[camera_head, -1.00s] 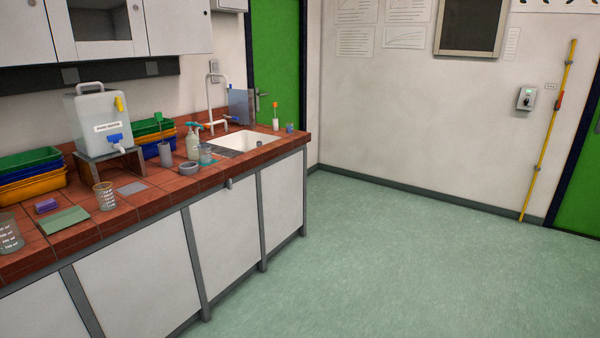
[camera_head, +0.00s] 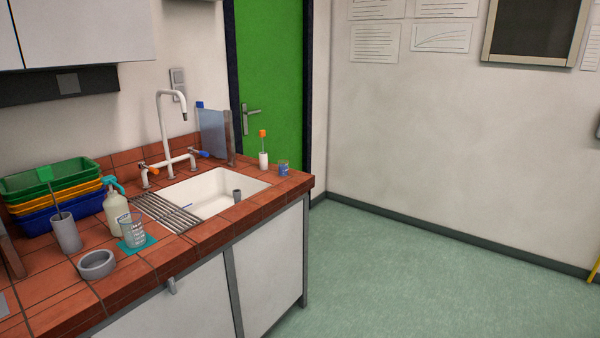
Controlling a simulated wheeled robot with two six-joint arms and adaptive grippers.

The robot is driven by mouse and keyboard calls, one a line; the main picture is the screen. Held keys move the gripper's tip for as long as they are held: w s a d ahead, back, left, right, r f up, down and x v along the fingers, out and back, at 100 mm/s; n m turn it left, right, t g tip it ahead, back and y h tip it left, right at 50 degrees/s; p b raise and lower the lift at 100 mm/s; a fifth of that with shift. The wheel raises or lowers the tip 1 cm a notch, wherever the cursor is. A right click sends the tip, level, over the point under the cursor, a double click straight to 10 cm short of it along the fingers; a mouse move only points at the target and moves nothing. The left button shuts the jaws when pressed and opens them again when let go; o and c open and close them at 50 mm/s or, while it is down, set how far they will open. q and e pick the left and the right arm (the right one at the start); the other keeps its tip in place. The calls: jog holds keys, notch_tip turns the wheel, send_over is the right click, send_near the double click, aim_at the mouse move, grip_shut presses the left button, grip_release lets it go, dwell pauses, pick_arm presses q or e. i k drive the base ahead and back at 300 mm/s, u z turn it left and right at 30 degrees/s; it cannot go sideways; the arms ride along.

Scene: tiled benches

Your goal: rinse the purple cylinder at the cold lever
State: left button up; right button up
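The white tap (camera_head: 168,130) stands behind the sink (camera_head: 215,192) and has a tall hooked spout. Its blue lever (camera_head: 198,153), the cold one by colour, is on the right; its orange-red lever (camera_head: 152,170) is on the left. I see no clearly purple cylinder. A small grey cylindrical thing (camera_head: 237,195) stands in the sink. A small blue cup-like thing (camera_head: 283,167) stands on the bench at the sink's far right. Neither of my grippers is in view.
A draining grid (camera_head: 160,212) lies left of the sink. Near it are a glass beaker (camera_head: 133,234) on a teal mat, a spray bottle (camera_head: 116,212), a grey ring (camera_head: 97,264), a grey pot (camera_head: 66,232) and stacked trays (camera_head: 55,190). The floor (camera_head: 400,265) right of the bench is clear.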

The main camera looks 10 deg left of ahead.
aim_at(190, 149)
jog(key=i, duration=0.75)
jog(key=z, duration=1.15)
jog(key=i, duration=1.7)
jog(key=u, duration=3.75)
